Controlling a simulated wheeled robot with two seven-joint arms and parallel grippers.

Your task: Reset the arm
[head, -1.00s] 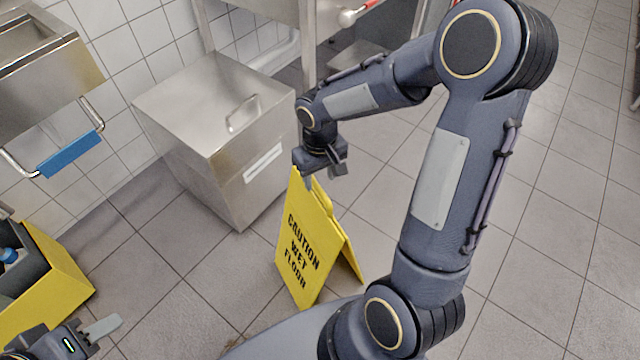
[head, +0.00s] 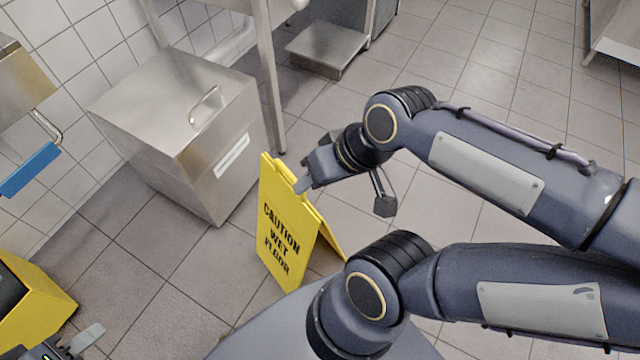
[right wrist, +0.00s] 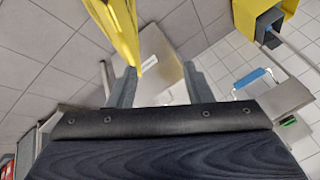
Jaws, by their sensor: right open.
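My right arm (head: 480,172) reaches in from the right side of the head view. Its gripper (head: 303,186) points left, close to the top of a yellow wet-floor sign (head: 280,233); I cannot tell whether they touch. In the right wrist view the right gripper (right wrist: 160,88) has its two fingers apart, and the sign (right wrist: 117,32) shows above and partly between them. No held object is visible there. The sign stands upright on the floor. My left gripper (head: 88,340) is at the bottom left corner of the head view, mostly cut off, so its opening is unclear.
A steel box with a lid handle (head: 172,125) stands by the tiled wall. A yellow container (head: 40,305) is at the lower left, below a blue-gripped handle (head: 28,168). A low steel platform (head: 325,47) stands at the back. Tiled floor (head: 480,75) is open beyond my right arm.

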